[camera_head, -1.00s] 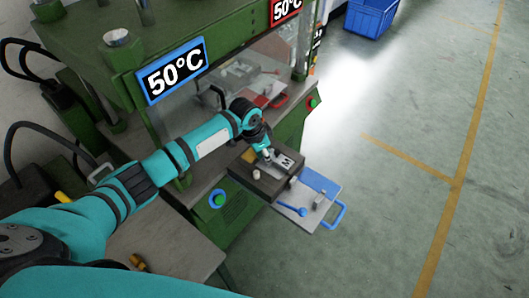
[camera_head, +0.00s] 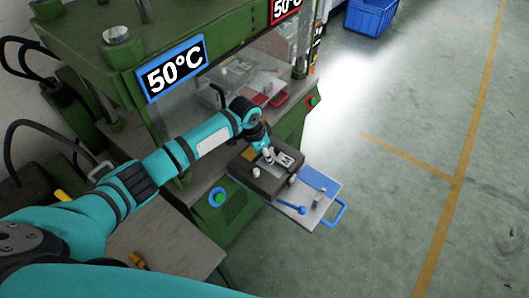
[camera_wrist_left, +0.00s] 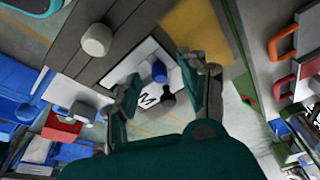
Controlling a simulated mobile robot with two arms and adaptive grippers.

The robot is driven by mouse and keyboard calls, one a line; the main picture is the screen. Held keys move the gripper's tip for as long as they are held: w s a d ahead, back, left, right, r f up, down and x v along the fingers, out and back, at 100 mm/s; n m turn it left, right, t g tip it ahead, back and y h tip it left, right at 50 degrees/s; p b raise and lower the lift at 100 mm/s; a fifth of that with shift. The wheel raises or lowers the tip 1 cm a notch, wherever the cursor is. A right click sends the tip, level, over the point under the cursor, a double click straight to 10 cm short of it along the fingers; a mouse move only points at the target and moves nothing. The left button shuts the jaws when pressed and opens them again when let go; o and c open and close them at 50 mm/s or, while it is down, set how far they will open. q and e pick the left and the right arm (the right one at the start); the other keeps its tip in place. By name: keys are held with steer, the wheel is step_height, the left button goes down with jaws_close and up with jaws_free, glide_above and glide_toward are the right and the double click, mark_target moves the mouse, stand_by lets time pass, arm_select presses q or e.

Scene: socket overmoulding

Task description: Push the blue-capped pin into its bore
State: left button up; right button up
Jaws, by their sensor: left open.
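The blue-capped pin (camera_wrist_left: 160,72) shows in the left wrist view, its blue cap standing at a white plate with dark markings (camera_wrist_left: 146,88) in the mould. How deep the pin sits in its bore cannot be told. My left gripper (camera_wrist_left: 166,92) is open, with one finger on each side of the blue cap and no visible contact. A dark rounded piece (camera_wrist_left: 168,97) lies just below the cap in that view. In the head view my left gripper (camera_head: 268,154) is over the dark mould block (camera_head: 262,184), and the pin cannot be made out. My right gripper is not in view.
A pale round knob (camera_head: 257,173) stands on the mould block. A yellow block (camera_wrist_left: 197,30) lies close beside one finger. A blue-handled tray (camera_head: 322,183) sits beside the mould. The green press (camera_head: 240,205) frames the area, with a red-handled tray (camera_head: 279,99) behind.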

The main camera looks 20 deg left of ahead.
arm_select(q)
steer(key=v, duration=1.2)
stand_by(0.3)
